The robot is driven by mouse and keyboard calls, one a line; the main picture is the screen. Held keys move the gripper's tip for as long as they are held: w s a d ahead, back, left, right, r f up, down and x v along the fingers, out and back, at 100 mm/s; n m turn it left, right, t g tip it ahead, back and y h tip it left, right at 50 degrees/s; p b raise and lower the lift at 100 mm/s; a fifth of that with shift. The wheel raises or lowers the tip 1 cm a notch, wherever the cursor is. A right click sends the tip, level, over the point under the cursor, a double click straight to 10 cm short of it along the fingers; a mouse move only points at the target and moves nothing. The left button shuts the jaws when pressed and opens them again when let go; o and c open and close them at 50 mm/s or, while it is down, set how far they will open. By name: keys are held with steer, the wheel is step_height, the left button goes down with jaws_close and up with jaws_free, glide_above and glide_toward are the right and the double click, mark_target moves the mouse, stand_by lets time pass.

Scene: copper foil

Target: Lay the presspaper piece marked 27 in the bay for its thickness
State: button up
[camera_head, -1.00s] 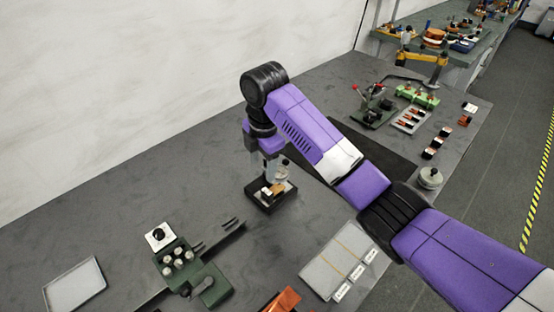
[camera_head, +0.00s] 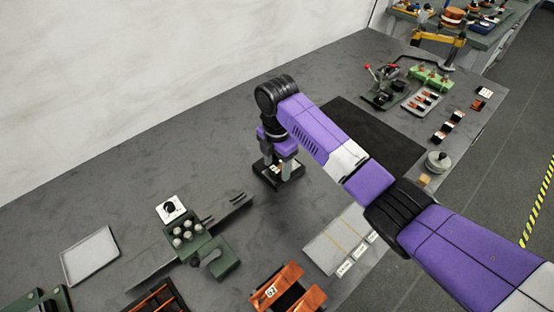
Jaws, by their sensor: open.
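My gripper (camera_head: 278,172) points down over a small black holder (camera_head: 264,181) on the grey bench, its fingers apart and low at the holder. White and dark bits show between and beside the fingers; the fingers hide most of what lies in the holder. I cannot read a 27 on any piece, so I cannot tell which is the marked presspaper piece. A flat pale tray (camera_head: 325,253) with bays split by thin yellowish lines lies at the front, right of centre. White labels (camera_head: 344,268) stand along its front edge, too small to read.
A green fixture with pegs (camera_head: 188,237) and an empty grey tray (camera_head: 88,256) are at left. Copper-coloured parts (camera_head: 289,287) are at the front edge. A black mat (camera_head: 370,135), a round metal weight (camera_head: 438,162) and a tan block (camera_head: 424,180) are at right.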

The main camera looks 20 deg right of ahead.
jaws_close()
stand_by(0.4)
steer(key=shift+s+a+r+p, duration=0.1)
steer(key=shift+a+p, duration=0.25)
steer(key=shift+p, duration=0.15)
stand_by(0.7)
steer(key=shift+s+a+p, duration=0.25)
steer(key=shift+a+p, duration=0.1)
steer(key=shift+a, duration=0.4)
steer(key=shift+s+a+p, duration=0.25)
steer(key=shift+a+p, duration=0.15)
steer(key=shift+a, duration=0.3)
steer(key=shift+s+a+p, duration=0.25)
steer(key=shift+a+p, duration=0.1)
steer(key=shift+a, duration=0.4)
step_height(320, 180, up, 7)
steer(key=p, duration=0.3)
steer(key=shift+p, duration=0.35)
stand_by(0.7)
